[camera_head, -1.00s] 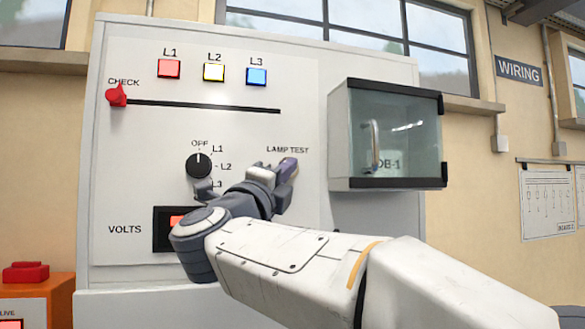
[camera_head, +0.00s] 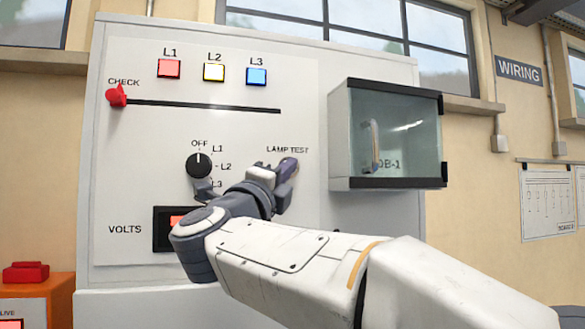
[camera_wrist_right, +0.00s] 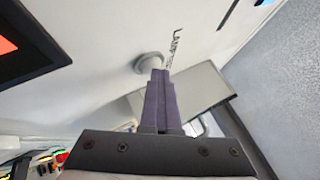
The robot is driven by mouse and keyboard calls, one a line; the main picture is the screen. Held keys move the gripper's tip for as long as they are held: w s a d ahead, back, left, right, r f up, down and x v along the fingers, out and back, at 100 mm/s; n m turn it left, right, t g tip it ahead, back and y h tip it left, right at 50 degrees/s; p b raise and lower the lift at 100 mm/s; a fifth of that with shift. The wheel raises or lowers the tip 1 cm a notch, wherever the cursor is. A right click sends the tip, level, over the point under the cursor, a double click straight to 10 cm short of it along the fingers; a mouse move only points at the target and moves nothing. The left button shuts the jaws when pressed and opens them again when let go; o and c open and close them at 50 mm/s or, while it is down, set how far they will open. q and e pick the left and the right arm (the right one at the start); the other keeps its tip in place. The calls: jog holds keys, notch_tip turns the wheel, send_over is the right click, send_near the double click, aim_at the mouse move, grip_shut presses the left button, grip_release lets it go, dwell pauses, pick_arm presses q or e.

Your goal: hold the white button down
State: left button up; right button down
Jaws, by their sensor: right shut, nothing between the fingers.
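The white button (camera_wrist_right: 148,62) is a round, pale knob on the panel beside the LAMP TEST lettering, seen in the right wrist view. In the head view it is hidden behind my right gripper (camera_head: 288,164), just below the LAMP TEST label. The right gripper also shows in the wrist view (camera_wrist_right: 158,78); its purple fingers are shut with nothing between them. Their tips are right at the button's edge and overlap it; I cannot tell whether it is pressed in. My left gripper is not in view.
A glass-fronted box (camera_head: 405,135) juts out to the right.

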jog(key=shift+s+f, duration=0.1)
dwell(0.5)
jog(key=shift+s+d+b, duration=0.25)
jog(key=shift+s+b, duration=0.45)
jog(key=shift+b, duration=0.05)
jog(key=s+b, duration=0.1)
jog(key=s+d+b, duration=0.1)
jog(key=s, duration=0.1)
jog(key=s+b, duration=0.1)
jog(key=s, duration=0.1)
jog(key=shift+d, duration=0.25)
dwell(0.7)
